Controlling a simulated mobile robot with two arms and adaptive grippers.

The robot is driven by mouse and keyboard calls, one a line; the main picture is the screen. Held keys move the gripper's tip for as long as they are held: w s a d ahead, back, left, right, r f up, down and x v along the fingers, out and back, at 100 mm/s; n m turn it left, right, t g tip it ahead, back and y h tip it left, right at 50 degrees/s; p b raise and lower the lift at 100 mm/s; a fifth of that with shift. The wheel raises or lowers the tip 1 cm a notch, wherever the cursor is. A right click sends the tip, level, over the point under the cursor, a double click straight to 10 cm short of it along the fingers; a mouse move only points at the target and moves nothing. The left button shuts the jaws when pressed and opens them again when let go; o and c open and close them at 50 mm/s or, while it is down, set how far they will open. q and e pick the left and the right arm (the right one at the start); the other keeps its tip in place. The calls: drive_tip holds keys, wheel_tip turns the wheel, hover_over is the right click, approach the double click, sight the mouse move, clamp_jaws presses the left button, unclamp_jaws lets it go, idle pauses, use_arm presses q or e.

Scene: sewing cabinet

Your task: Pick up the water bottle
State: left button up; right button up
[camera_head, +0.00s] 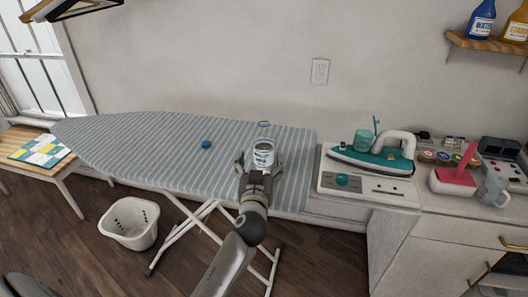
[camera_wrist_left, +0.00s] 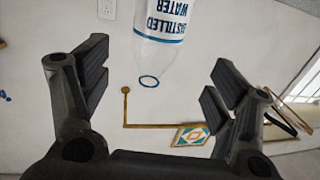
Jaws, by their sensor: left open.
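The water bottle (camera_head: 263,150) is clear with a white label and stands on the striped ironing board (camera_head: 150,150). Its blue ring shows near the top. In the left wrist view the bottle (camera_wrist_left: 162,50) appears upside down, with "DISTILLED WATER" on the label. My left gripper (camera_head: 258,167) is at the near side of the bottle, one finger toward each side. In the left wrist view my left gripper (camera_wrist_left: 156,78) is open, with a clear gap between each finger and the bottle. The bottle's lower part is partly hidden by the gripper in the head view. My right gripper is not in view.
A small blue round item (camera_head: 206,144) lies on the board left of the bottle. A white basket (camera_head: 131,222) stands on the floor. The board's left half is mostly clear.

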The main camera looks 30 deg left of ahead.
sight(262, 149)
use_arm(q)
drive_tip(key=x, duration=0.4)
drive_tip(key=shift+w+a+f+p, duration=0.1)
drive_tip(key=shift+w+p, duration=0.15)
drive_tip(key=shift+p, duration=0.1)
drive_tip(key=shift+w+a, duration=0.15)
drive_tip(key=shift+w, duration=0.4)
drive_tip(key=shift+f+p+x, duration=0.15)
drive_tip(key=shift+p+x, duration=0.15)
drive_tip(key=shift+x, duration=0.7)
drive_tip(key=shift+f+p+x, duration=0.15)
drive_tip(key=shift+p+x, duration=0.15)
drive_tip(key=shift+x, duration=0.7)
drive_tip(key=shift+c, duration=0.2)
drive_tip(key=c, duration=1.2)
drive_tip(key=shift+c, duration=0.6)
drive_tip(key=shift+r, duration=0.25)
